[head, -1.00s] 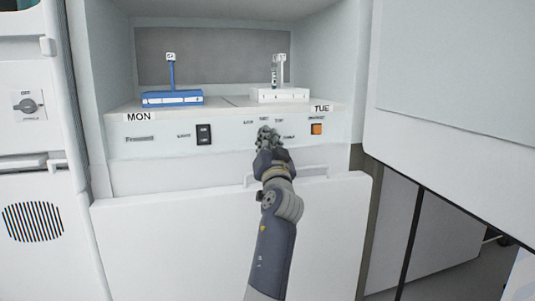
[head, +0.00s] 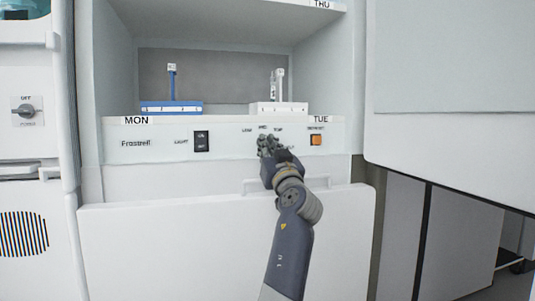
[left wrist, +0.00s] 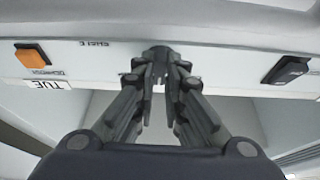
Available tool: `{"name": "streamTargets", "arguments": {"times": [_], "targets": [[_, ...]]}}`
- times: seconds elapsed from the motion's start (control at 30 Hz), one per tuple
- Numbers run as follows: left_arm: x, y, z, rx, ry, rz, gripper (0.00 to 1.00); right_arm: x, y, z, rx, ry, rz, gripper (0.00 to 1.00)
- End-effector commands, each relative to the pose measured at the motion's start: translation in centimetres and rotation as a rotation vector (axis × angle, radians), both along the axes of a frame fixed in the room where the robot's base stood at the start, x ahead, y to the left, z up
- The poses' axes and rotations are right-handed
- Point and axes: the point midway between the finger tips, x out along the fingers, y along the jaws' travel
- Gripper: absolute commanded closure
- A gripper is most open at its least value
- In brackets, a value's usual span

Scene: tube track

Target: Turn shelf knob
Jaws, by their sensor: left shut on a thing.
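The shelf's control panel (head: 165,143) runs along the front edge under the MON and TUE labels. My left gripper (head: 268,141) is at this panel, between the black switch and the orange button, and covers the knob in the head view. In the left wrist view my left gripper (left wrist: 159,82) has its fingertips closed around a dark knob (left wrist: 158,52) on the panel. Most of the knob is hidden by the fingers, so its pointer direction cannot be told. My right gripper is not in view.
A black switch (head: 202,141) is left of the gripper and an orange button (head: 315,140) right of it. A blue rack (head: 171,108) and a white rack (head: 278,108) stand on the shelf above. A white door with a handle (head: 310,183) is below.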

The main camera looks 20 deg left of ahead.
Motion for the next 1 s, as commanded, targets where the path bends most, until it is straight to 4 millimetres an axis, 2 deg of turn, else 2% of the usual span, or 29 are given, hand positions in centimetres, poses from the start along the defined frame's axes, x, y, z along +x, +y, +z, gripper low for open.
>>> {"name": "streamTargets", "arguments": {"times": [0.53, 0.57, 0.6, 0.9, 1.0], "targets": [[0.06, 0.04, -0.05, -0.016, -0.008, 0.0, 1.0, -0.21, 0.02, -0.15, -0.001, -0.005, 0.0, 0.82], [0.06, 0.04, -0.05, -0.016, -0.008, 0.0, 0.85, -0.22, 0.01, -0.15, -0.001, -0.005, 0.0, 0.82], [0.06, 0.04, -0.05, -0.016, -0.008, 0.0, 0.81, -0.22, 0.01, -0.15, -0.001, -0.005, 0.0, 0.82], [0.03, 0.01, 0.02, -0.015, -0.009, 0.0, 0.81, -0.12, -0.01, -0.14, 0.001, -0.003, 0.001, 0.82], [0.0, 0.02, 0.65, -0.014, -0.011, 0.0, 0.81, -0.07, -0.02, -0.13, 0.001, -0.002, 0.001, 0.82]]}}
